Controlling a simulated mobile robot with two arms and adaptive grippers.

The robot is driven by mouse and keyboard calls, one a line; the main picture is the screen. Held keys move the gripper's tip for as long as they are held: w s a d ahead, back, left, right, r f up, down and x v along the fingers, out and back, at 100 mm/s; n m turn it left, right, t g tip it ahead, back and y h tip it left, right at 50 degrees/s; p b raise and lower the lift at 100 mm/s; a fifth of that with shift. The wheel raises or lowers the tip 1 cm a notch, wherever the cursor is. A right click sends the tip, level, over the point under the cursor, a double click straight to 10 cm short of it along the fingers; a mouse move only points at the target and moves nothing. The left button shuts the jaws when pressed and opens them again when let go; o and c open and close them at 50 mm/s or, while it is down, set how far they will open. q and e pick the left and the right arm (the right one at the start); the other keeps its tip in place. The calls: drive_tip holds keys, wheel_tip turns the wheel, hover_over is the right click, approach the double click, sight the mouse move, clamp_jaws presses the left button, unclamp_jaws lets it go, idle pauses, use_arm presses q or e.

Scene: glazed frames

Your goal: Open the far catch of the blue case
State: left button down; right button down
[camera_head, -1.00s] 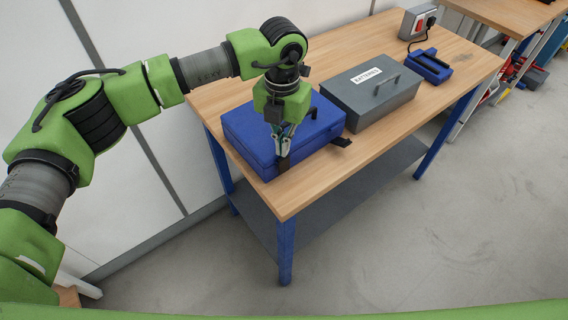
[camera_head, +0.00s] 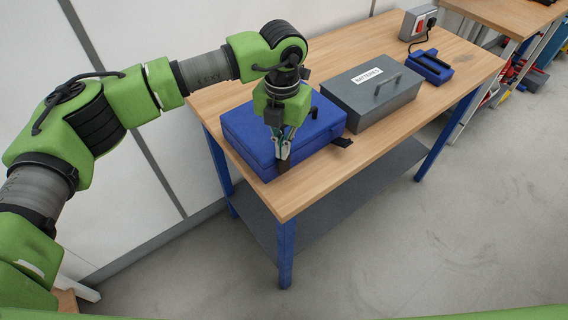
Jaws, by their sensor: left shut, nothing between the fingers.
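The blue case (camera_head: 249,134) lies with its lid down at the left end of the workbench. A dark catch (camera_head: 283,169) shows on its front side, under my left gripper's fingertips. A second dark catch (camera_head: 343,142) sticks outward from the front side, farther right. My left gripper (camera_head: 283,158) points down at the front edge of the case; its fingers are shut with nothing between them. The fingers partly hide the catch below them, so I cannot tell if they touch it. My right gripper is out of view.
A grey box labelled BATTERIES (camera_head: 390,102) stands right of the case.

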use_arm(q)
drive_tip(key=shift+s+d+f, duration=0.1)
drive_tip(key=shift+s, duration=0.05)
idle(0.4)
drive_tip(key=shift+s+d+f+b, duration=0.1)
drive_tip(key=shift+s+d+b, duration=0.2)
drive_tip(key=shift+s, duration=0.15)
drive_tip(key=shift+d, duration=0.1)
idle(0.5)
drive_tip(key=shift+s+d+f+b, duration=0.2)
drive_tip(key=shift+s+b, duration=0.2)
drive_tip(key=shift+b, duration=0.05)
drive_tip(key=shift+s+d+f, duration=0.1)
drive_tip(key=shift+s+f, duration=0.05)
idle(0.4)
drive_tip(key=shift+s+d+f+b, duration=0.25)
drive_tip(key=shift+s+f+b, duration=0.1)
drive_tip(key=shift+b, duration=0.2)
drive_tip(key=shift+w, duration=0.15)
